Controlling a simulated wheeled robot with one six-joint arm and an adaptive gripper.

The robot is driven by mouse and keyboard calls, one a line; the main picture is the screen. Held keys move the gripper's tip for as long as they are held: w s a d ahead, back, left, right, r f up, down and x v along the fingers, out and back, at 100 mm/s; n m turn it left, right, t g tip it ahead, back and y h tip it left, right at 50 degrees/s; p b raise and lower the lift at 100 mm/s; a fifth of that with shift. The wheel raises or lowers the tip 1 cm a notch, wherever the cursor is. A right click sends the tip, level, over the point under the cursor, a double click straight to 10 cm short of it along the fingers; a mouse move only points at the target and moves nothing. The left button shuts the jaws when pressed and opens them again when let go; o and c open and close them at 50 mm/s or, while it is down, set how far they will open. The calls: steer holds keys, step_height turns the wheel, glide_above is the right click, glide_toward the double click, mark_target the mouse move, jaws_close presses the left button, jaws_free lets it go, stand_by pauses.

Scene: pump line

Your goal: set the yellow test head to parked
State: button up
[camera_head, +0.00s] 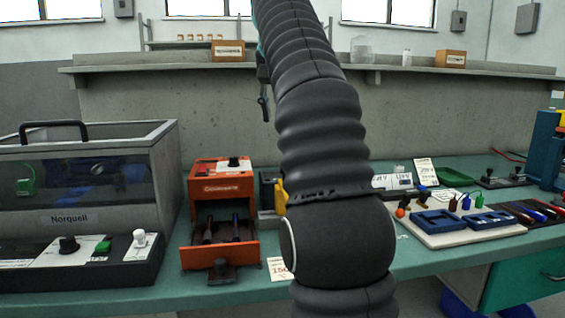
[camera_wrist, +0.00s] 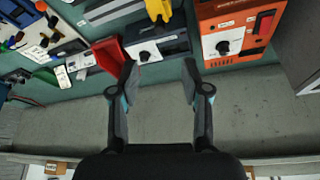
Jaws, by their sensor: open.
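The yellow test head (camera_head: 281,196) shows in the head view just left of my arm, which hides part of its station. In the wrist view the yellow part (camera_wrist: 158,10) is at the top edge, cut off by the frame. Below it there is a dark unit (camera_wrist: 172,45) with a white panel and a black knob. My gripper (camera_wrist: 160,78) is open and empty, its two fingers apart. It is clear of the yellow part. Whether the head sits at a parked setting cannot be told.
An orange machine (camera_head: 222,181) with an open drawer stands left of the yellow part. A clear-lidded Norquell box (camera_head: 80,190) is further left. A pale tray (camera_head: 455,232) with blue holders is at right. A concrete shelf (camera_head: 440,70) runs along the back wall.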

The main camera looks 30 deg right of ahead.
steer(key=x, duration=1.3)
steer(key=shift+w+d+f, duration=0.15)
steer(key=shift+w+f, duration=0.05)
steer(key=shift+f, duration=0.05)
jaws_close()
